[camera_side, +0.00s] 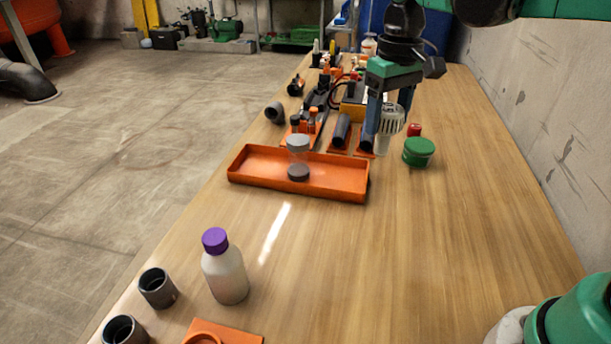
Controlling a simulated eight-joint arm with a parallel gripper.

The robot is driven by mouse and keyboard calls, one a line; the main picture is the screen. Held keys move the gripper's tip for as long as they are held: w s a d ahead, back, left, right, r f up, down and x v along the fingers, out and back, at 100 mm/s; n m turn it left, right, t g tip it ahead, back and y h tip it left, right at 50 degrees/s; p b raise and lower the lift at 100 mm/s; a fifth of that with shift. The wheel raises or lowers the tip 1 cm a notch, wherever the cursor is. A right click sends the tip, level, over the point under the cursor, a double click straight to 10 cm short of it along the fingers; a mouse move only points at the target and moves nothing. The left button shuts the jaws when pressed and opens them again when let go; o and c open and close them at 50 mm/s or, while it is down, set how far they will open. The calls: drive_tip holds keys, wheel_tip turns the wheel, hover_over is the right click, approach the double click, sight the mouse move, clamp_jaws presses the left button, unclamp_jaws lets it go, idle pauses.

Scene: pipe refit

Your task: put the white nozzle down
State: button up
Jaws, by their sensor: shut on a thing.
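The white nozzle (391,121) has a ribbed round body and sits between the fingers of my gripper (386,128). My gripper is shut on it, with the blue finger on its left side in front. The nozzle is over the far part of the wooden table, right of the dark pipe pieces and behind the green tub. Its lower end is close to the tabletop; I cannot tell whether it touches.
A green tub (419,152) and a small red cap (414,129) stand right of the nozzle. A purple-capped bottle (225,268) and dark pipe fittings (158,288) stand in front. The table's middle right is clear.

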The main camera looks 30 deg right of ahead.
wheel_tip(320, 180, up, 6)
drive_tip(key=d, duration=0.3)
drive_tip(key=f, duration=1.9)
drive_tip(key=shift+w+a+f, duration=0.1)
drive_tip(key=shift+w+a, duration=0.05)
drive_tip(key=shift+w, duration=0.1)
drive_tip(key=o, duration=1.2)
drive_tip(key=shift+f, duration=0.1)
drive_tip(key=shift+o, duration=0.2)
